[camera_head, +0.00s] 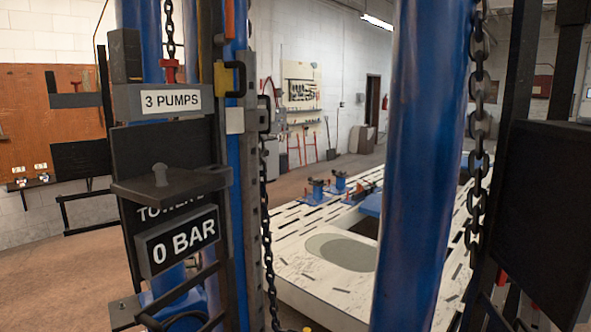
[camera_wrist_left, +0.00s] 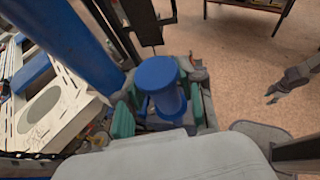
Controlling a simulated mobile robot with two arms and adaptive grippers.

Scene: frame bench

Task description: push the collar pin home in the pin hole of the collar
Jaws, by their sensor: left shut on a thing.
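In the left wrist view, my left gripper (camera_wrist_left: 163,117) has its teal-padded fingers on either side of a blue round-headed piece (camera_wrist_left: 157,74), which I take to be the collar pin. The gripper is shut on it. The piece's lower end is hidden among grey parts, so I cannot tell whether it sits in a hole. I cannot make out the collar or its pin hole in either view. At the right of the left wrist view, a grey gripper, apparently my right gripper (camera_wrist_left: 272,96), hangs over the floor with its tips apart and empty. Neither gripper shows clearly in the head view.
Blue posts (camera_head: 414,150) and hanging chains (camera_head: 478,150) stand close in front. A "3 PUMPS" sign (camera_head: 172,100) and a "0 BAR" sign (camera_head: 178,240) are at left. A slotted pale bench (camera_head: 320,275) lies behind. Open floor (camera_wrist_left: 235,60) shows beyond the left gripper.

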